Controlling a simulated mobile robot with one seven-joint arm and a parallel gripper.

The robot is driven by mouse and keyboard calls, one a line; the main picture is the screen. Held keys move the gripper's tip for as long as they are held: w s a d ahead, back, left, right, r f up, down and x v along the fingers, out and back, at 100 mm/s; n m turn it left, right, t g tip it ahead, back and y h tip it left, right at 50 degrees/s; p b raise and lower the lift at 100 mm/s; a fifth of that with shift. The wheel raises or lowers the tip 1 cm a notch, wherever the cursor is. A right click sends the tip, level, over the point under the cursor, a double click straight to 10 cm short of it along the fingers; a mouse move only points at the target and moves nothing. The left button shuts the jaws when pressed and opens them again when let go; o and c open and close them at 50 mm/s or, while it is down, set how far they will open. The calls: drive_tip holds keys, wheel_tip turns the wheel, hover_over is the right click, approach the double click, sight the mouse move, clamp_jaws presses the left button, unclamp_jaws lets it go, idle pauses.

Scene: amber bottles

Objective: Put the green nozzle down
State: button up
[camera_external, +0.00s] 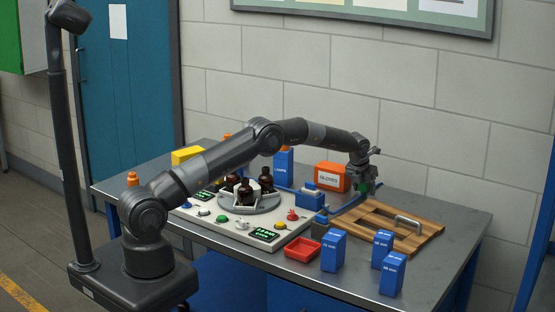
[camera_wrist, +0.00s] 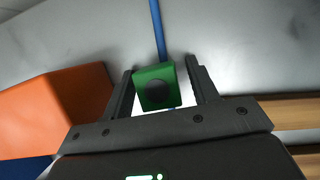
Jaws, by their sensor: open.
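The green nozzle (camera_wrist: 158,73) is a small green block with a dark round face. In the wrist view it sits between the two fingers of my gripper (camera_wrist: 160,85), with a gap beside the right finger and close to the left one. My gripper is open around it. In the external view my gripper (camera_external: 364,178) is low over the back right of the table, with the green nozzle (camera_external: 363,187) showing just under it. I cannot tell whether the nozzle rests on the tabletop.
An orange box (camera_external: 332,177) stands left of my gripper; it also fills the left of the wrist view (camera_wrist: 55,105). A wooden board with a metal handle (camera_external: 408,222) lies to the front right.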

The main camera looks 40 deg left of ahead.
drive_tip(key=shift+r, duration=0.1)
drive_tip(key=s+a+r+n, duration=0.3)
drive_tip(key=s+r, duration=0.1)
drive_tip(key=r, duration=0.4)
drive_tip(key=s+a+r+n, duration=0.3)
drive_tip(key=s+r, duration=0.2)
drive_tip(key=r, duration=0.4)
drive_tip(key=s+a+r+n, duration=0.2)
drive_tip(key=s+a+r, duration=0.15)
drive_tip(key=r, duration=0.45)
drive_tip(key=s+a+r+n, duration=0.4)
drive_tip(key=s+n, duration=0.1)
drive_tip(key=s, duration=0.2)
drive_tip(key=s+a+r+n, duration=0.4)
drive_tip(key=s, duration=0.3)
drive_tip(key=s+a+f+n, duration=0.1)
drive_tip(key=s+a+n, duration=0.2)
drive_tip(key=s+n, duration=0.3)
drive_tip(key=s+a+f+n, duration=0.2)
drive_tip(key=s+n, duration=0.4)
drive_tip(key=s, duration=0.9)
drive_tip(key=s+a+f+n+t, duration=0.1)
drive_tip(key=s+a+n, duration=0.3)
drive_tip(key=s+n, duration=0.3)
drive_tip(key=s, duration=0.3)
drive_tip(key=shift+s+f, duration=0.25)
drive_tip(key=shift+f, duration=0.1)
drive_tip(key=shift+o, duration=0.6)
